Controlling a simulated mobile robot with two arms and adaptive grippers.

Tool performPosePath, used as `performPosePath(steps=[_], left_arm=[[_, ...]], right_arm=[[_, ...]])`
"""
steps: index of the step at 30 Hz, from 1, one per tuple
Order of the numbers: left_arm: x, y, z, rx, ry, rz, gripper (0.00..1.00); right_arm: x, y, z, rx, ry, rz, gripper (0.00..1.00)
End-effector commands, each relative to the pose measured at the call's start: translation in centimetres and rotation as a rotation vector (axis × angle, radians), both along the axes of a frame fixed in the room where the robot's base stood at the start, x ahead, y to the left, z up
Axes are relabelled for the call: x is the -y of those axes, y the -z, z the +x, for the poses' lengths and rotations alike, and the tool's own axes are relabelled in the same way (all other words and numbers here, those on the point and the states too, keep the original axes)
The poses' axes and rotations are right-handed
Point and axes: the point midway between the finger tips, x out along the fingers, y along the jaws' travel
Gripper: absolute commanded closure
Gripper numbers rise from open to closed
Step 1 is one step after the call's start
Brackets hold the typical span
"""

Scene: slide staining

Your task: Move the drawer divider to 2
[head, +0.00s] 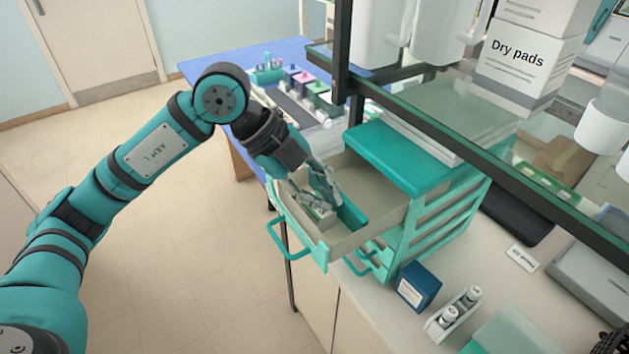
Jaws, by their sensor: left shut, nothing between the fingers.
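The top drawer (378,186) of a teal and white drawer unit (437,221) is pulled out towards the left. A teal drawer divider (351,217) stands inside it, partly hidden by my left gripper. My left gripper (326,201) reaches down into the open drawer from the upper left, its fingers beside the divider. Its fingers are shut with nothing between them. Whether they touch the divider I cannot tell. A small pale item (321,216) lies in the drawer near the fingers. No number marks on the drawer are readable. My right gripper is not in view.
A dark shelf frame with a glass shelf (425,92) stands over the drawer unit, close to my left arm. A blue box (418,287) and a white holder with bottles (453,315) stand on the counter in front. A blue table (237,64) with staining items is behind.

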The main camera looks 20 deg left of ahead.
Motion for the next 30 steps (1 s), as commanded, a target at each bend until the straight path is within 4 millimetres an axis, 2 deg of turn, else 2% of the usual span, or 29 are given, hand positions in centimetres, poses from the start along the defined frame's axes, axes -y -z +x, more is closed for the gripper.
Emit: performPosePath(steps=[8, 15, 20, 30], left_arm=[[0.1, 0.0, 0.1, 0.0, 0.0, -0.001, 1.0], [2.6, -0.2, 3.2, 0.0, 0.001, -0.004, 1.0], [3.4, -0.1, 4.4, 0.002, 0.0, -0.001, 1.0], [3.3, -0.1, 4.4, 0.001, 0.0, -0.001, 1.0]], right_arm=[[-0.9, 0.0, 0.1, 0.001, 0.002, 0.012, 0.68], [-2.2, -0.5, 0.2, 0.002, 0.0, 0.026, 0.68], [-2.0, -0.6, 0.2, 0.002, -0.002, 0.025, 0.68], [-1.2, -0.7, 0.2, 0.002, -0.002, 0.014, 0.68]])
